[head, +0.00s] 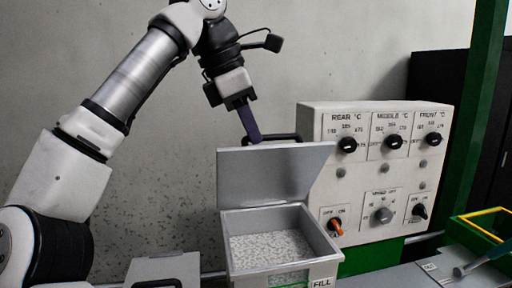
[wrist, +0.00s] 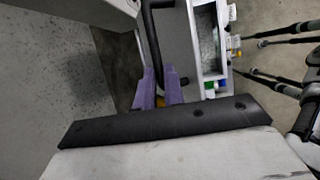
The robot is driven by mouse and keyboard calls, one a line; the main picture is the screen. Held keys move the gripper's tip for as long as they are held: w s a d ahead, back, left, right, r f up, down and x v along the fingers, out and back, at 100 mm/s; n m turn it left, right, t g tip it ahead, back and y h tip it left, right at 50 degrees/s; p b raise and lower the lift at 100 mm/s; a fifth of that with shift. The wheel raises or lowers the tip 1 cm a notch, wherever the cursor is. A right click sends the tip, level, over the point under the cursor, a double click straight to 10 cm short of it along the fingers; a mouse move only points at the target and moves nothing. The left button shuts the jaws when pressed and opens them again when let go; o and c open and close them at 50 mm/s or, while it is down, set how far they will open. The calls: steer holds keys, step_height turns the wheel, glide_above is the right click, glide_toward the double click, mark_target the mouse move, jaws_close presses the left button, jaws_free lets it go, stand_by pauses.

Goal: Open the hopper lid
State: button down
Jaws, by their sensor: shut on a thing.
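The hopper (head: 236,277) is a grey box with pale granules inside, and its mouth is uncovered. Its flat grey lid (head: 275,172) stands raised, roughly upright, at the hopper's back edge. A black bar handle (head: 285,137) shows at the lid's top edge. My gripper (head: 253,136), with purple fingers, is shut on the handle from above. In the wrist view the fingers (wrist: 159,78) lie on both sides of the black handle (wrist: 151,35), with the lid (wrist: 178,45) beside it and the open hopper (wrist: 221,14) to the right.
A control panel (head: 375,180) with several knobs stands right of the hopper, close to the lid. A green post (head: 481,110) and a yellow-edged green tray (head: 490,226) are at the far right. A grey wall (head: 330,60) is behind.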

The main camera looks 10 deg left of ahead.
steer(key=w+a, duration=0.3)
steer(key=w, duration=0.7)
steer(key=shift+a+f, duration=0.25)
steer(key=shift+a, duration=0.05)
steer(key=shift+w, duration=0.1)
steer(key=c, duration=1.5)
jaws_free()
